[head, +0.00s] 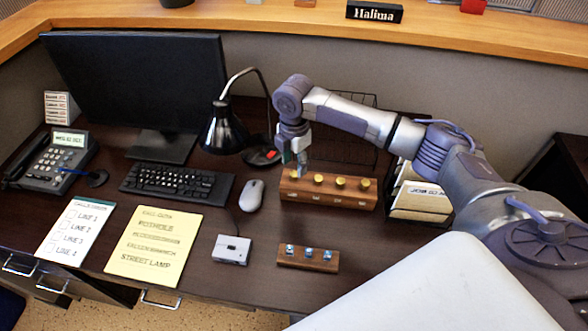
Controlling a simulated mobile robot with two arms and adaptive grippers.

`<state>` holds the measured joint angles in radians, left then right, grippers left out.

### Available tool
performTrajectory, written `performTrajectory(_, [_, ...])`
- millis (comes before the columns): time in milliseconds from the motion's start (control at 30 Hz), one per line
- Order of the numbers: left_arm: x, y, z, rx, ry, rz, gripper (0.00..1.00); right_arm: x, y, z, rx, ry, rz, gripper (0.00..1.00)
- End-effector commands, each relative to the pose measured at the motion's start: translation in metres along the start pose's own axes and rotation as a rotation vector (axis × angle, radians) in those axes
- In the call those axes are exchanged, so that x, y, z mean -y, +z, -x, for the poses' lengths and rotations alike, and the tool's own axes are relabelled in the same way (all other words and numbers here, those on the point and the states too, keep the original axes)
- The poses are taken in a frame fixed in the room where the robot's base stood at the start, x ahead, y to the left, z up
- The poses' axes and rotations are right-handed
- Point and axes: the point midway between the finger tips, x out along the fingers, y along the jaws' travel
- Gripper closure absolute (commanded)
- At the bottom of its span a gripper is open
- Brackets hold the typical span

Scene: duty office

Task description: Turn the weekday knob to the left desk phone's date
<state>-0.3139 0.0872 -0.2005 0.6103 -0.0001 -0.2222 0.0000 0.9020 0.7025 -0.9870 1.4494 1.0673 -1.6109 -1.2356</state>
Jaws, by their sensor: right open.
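A dark desk phone (50,162) stands at the far left, with a small lit display (69,139) whose text is too small to read surely. A wooden block (328,198) right of the mouse carries a row of several brass knobs (341,183) with small labels on its front, not legible. My right gripper (299,171) points down at the leftmost brass knob (293,174) and partly covers it. Its fingers look open; I cannot tell whether they touch the knob. A smaller wooden block (308,259) nearer the front carries several blue-silver knobs or switches (309,252). My left gripper is not in view.
A black lamp (224,130) and a wire tray (345,145) stand behind the block. A file holder (420,199) is on its right, under my right arm. A mouse (251,195), keyboard (177,184), small grey box (231,250) and yellow sheet (153,245) lie left.

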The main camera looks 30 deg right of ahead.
Motion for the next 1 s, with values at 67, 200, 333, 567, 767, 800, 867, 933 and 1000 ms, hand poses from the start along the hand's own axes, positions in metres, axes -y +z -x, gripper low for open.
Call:
performTrajectory(67, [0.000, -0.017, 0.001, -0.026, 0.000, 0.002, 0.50, 0.001, 0.000, -0.013, 0.000, -0.003, 0.000, 0.50])
performTrajectory(200, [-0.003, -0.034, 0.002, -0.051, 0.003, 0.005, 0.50, 0.001, 0.000, -0.029, 0.000, -0.002, -0.001, 0.50])
performTrajectory(333, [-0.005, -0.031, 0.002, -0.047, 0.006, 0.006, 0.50, 0.000, 0.000, -0.036, 0.001, 0.000, 0.000, 0.50])
performTrajectory(567, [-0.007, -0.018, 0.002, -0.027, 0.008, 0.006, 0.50, 0.000, 0.000, -0.037, 0.001, 0.000, 0.000, 0.50])
performTrajectory(767, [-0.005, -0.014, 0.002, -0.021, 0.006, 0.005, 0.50, 0.000, 0.000, -0.037, 0.001, 0.000, 0.000, 0.75])
performTrajectory(800, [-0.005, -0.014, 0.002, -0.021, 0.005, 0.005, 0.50, 0.000, 0.000, -0.037, 0.001, 0.000, 0.000, 0.81])
performTrajectory(867, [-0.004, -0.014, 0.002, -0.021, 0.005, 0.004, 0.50, 0.000, 0.000, -0.037, 0.001, 0.000, 0.000, 0.91])
performTrajectory(933, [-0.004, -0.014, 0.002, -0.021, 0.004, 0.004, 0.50, 0.000, 0.000, -0.037, 0.001, 0.000, 0.000, 1.00])
performTrajectory(1000, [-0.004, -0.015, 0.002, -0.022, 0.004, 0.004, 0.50, 0.000, 0.000, -0.037, 0.001, 0.000, 0.000, 1.00])
